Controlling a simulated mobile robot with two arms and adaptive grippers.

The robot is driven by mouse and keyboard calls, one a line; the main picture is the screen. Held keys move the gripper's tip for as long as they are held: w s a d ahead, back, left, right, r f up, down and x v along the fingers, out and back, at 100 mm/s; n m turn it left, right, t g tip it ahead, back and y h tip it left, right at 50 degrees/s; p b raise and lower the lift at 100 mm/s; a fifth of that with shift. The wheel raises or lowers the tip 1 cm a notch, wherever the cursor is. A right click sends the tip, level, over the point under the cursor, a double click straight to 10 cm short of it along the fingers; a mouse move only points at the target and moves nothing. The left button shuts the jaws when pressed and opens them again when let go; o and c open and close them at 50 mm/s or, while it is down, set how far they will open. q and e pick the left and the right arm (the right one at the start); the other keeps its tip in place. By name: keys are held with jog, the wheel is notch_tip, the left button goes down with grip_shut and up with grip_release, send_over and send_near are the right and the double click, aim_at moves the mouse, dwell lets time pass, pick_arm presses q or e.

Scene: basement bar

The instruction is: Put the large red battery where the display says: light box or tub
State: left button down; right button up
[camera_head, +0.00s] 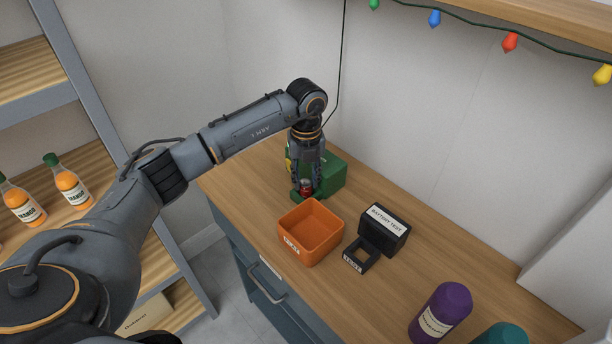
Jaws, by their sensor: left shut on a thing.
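My left gripper (305,190) points down over the counter and is shut on the large red battery (306,188). Only a little of the battery shows between the fingers, just behind the orange tub (312,238). The tub is open, looks empty and has a small white label too small to read surely. A black display unit (384,232) marked "BATTERY TEST" stands to its right. A small black open-topped box (356,262) with a white label sits in front of the display. I cannot tell whether this is the light box. My right gripper is not in view.
A green box (335,175) stands behind the gripper, with something yellow beside it. A purple bottle (440,312) and a teal one (500,335) stand at the counter's front right. The wooden counter (450,270) is clear between display and wall. Shelves with orange bottles (68,183) are left.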

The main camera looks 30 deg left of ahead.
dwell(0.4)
pick_arm(q)
jog(key=c, duration=0.9)
grip_release()
jog(key=shift+r, duration=0.1)
jog(key=shift+d, duration=0.1)
notch_tip(320, 180, up, 12)
dwell(0.3)
